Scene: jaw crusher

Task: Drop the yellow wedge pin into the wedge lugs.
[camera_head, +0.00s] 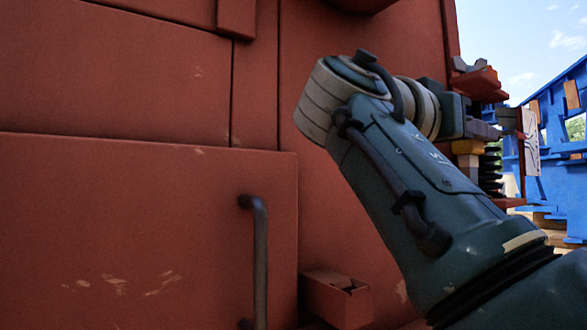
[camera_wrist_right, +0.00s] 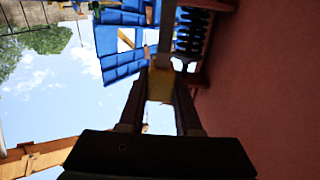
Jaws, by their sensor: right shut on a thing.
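The yellow wedge pin (camera_wrist_right: 160,85) is between the two dark fingers of my right gripper (camera_wrist_right: 160,78) in the wrist view, and the fingers are shut on it. In the head view a small yellow-orange piece (camera_head: 467,147) shows beside the end of my right arm, close to a dark coil spring (camera_head: 491,172). The spring also shows in the wrist view (camera_wrist_right: 192,34), beyond the pin. Red bracket parts (camera_head: 480,82) stick out at the machine's right edge; I cannot tell whether these are the wedge lugs. My left gripper is not in view.
A large red machine wall (camera_head: 130,80) fills the left and middle of the head view. A dark vertical handle (camera_head: 260,262) and a small red box-like bracket (camera_head: 335,298) stick out from it. A blue structure (camera_head: 555,140) stands at the right, with open sky above.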

